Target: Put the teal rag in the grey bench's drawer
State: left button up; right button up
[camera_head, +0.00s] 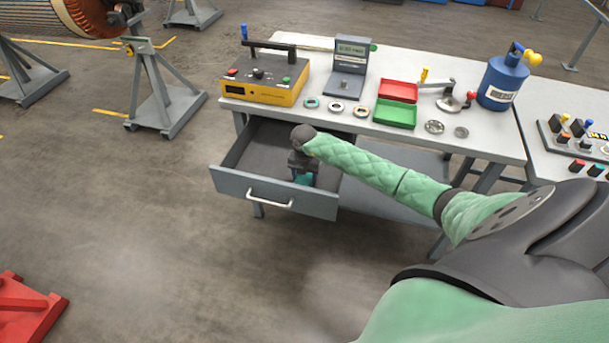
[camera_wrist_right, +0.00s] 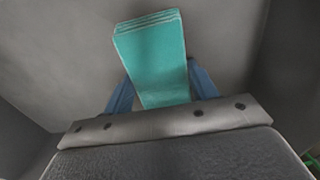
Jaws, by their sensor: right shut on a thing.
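The grey bench (camera_head: 490,142) stands with its drawer (camera_head: 240,190) pulled open at the front left. My right gripper (camera_head: 303,178) reaches down into the drawer from above, near its right side. It is shut on the teal rag (camera_head: 304,179), which is mostly hidden by the gripper in the head view. In the right wrist view the folded teal rag (camera_wrist_right: 152,58) sits between the blue fingers of the gripper (camera_wrist_right: 160,92), over the grey drawer floor (camera_wrist_right: 60,50). I cannot tell whether the rag touches the floor. My left gripper is not in view.
On the bench top are a yellow tester (camera_head: 265,80), a grey meter (camera_head: 348,68), red (camera_head: 398,90) and green trays (camera_head: 395,114), several rings and a blue canister (camera_head: 502,82). A rotor stand (camera_head: 165,105) is at left. The floor before the drawer is clear.

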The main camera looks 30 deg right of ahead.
aim_at(304, 177)
jog(key=shift+f, duration=0.2)
jog(key=o, duration=0.9)
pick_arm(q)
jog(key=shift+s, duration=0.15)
pick_arm(e)
jog(key=shift+o, duration=0.2)
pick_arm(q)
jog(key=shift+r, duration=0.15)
pick_arm(e)
jog(key=shift+r, duration=0.1)
jog(key=shift+r, duration=0.35)
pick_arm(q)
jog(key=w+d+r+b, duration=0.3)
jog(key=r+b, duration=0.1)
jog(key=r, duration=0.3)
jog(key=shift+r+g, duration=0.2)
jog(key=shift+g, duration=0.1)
pick_arm(e)
notch_tip(304, 177, up, 11)
jog(key=shift+r, duration=0.2)
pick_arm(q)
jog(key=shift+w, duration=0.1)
